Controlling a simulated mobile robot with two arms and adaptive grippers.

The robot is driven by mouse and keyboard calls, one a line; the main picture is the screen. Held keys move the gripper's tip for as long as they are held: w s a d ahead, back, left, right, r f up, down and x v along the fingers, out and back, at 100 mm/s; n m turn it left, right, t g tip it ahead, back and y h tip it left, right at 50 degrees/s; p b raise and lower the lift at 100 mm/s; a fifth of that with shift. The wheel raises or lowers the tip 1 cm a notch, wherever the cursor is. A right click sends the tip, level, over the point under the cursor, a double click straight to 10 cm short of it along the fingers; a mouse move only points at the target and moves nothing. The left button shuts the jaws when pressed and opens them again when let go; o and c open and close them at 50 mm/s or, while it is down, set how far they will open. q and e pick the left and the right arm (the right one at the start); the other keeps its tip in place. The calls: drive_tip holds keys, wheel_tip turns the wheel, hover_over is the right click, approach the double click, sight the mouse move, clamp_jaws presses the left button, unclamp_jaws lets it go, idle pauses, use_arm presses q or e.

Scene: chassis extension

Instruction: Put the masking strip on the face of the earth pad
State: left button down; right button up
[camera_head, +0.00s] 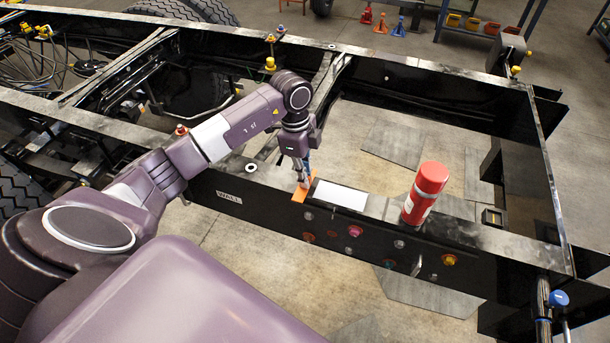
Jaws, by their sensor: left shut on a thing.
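My left gripper (301,177) points down over the top of the near black chassis rail (265,185). It is shut on an orange strip, which looks like the masking strip (299,195), at the rail's top edge. I cannot tell whether the strip touches the rail. A white rectangle (340,195) lies flat on the rail top just right of the strip. Several small round coloured fittings sit on the rail's front face, among them a reddish-brown disc (308,237) below the strip. I cannot tell which thing is the earth pad. My right gripper is out of view.
A red spray can (425,193) stands upright on the rail, right of the white rectangle. A metal handle (416,266) sticks out of the rail's front. A blue-capped fitting (559,298) is at the lower right. The frame bay behind the rail is open to the floor.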

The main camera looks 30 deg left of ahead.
use_arm(q)
drive_tip(key=c, duration=2.2)
unclamp_jaws()
drive_tip(key=shift+o, duration=0.6)
wheel_tip(320, 180, up, 12)
drive_tip(key=a+b, duration=0.1)
drive_tip(key=b, duration=0.3)
drive_tip(key=shift+s+a, duration=0.15)
drive_tip(key=shift+a, duration=0.05)
